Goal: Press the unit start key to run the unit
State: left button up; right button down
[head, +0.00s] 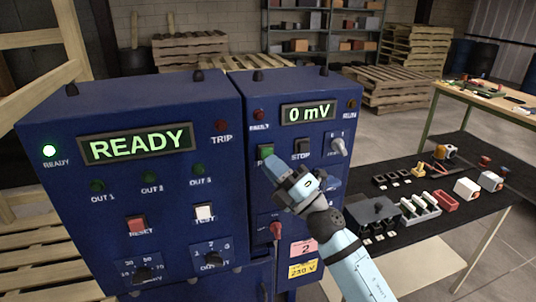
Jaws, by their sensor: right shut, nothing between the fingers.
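The unit is the right blue cabinet (240,92), with a lit display reading 0 mV (308,113). A green key (265,151) on its front, left of the black STOP key (301,147), looks like the start key; its label is hidden or unreadable. My right gripper (273,165) is shut and empty, its tips just below the green key in the picture. I cannot tell whether they touch the panel. My left gripper is not in view.
The left blue cabinet (60,195) shows READY with a green lamp lit; it has a red RESET key (137,225) and a white TEST key (204,212). A black-topped table (480,215) with parts stands at right. Pallets and shelves stand behind.

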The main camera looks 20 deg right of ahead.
jog(key=shift+w, duration=0.1)
dwell(0.3)
jog(key=shift+w, duration=0.4)
jog(key=shift+w, duration=0.45)
dwell(0.7)
jog(key=shift+s, duration=0.95)
jog(key=s+p, duration=0.1)
jog(key=s, duration=0.4)
jog(key=shift+d, duration=0.1)
